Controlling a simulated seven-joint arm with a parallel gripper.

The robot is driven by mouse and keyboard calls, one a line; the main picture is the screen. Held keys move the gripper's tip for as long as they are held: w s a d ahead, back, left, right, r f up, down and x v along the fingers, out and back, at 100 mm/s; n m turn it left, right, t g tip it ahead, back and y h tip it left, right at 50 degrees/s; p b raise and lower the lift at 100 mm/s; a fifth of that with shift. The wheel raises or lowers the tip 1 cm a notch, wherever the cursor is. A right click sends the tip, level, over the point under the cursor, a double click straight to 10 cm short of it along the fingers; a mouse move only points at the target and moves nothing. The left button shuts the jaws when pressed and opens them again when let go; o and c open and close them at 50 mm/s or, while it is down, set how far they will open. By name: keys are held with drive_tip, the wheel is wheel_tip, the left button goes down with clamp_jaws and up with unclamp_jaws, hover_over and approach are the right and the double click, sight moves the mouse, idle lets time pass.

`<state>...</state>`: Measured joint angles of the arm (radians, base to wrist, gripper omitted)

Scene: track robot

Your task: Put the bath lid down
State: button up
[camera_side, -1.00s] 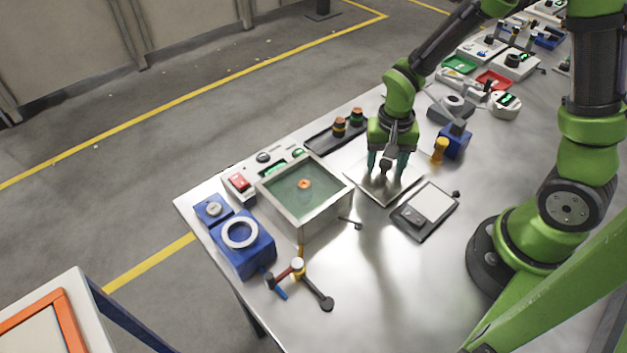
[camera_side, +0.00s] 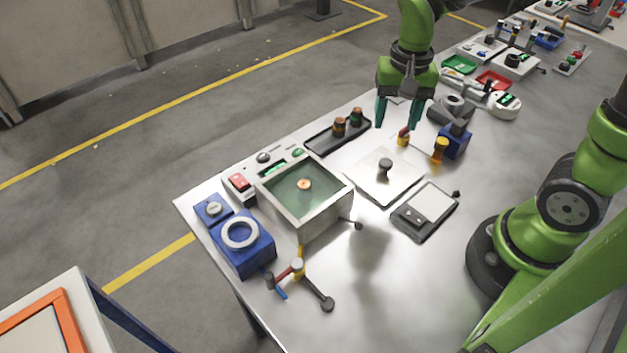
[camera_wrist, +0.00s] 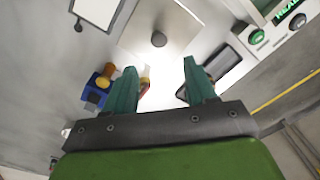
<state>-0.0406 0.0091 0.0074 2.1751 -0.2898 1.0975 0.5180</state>
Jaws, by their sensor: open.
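The bath lid (camera_side: 376,184) is a flat metal plate with a dark round knob (camera_side: 385,165). It lies on the metal table to the right of the bath (camera_side: 325,215), an open box with greenish liquid and a small orange item inside. In the wrist view the lid (camera_wrist: 178,35) lies beyond my fingertips, its knob (camera_wrist: 159,39) clear of them. My gripper (camera_side: 398,127) is open and empty, above and behind the lid in the side view. In the wrist view its two teal fingers (camera_wrist: 158,65) are spread apart with nothing between them.
A black tray with dark, orange-topped pieces (camera_side: 338,133) stands behind the lid. A scale (camera_side: 425,211) lies to its right. A blue block (camera_side: 455,141) and yellow-topped pieces (camera_side: 440,149) stand at the back right.

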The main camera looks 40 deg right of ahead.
drive_tip(key=s+a+r+n+t+y, duration=0.1)
drive_tip(key=s+r+n+t, duration=0.3)
drive_tip(key=r, duration=0.6)
drive_tip(key=shift+s+a+r+n+t+y, duration=0.25)
drive_tip(key=shift+s+a+n+t+y, duration=0.2)
drive_tip(key=shift+s+t, duration=1)
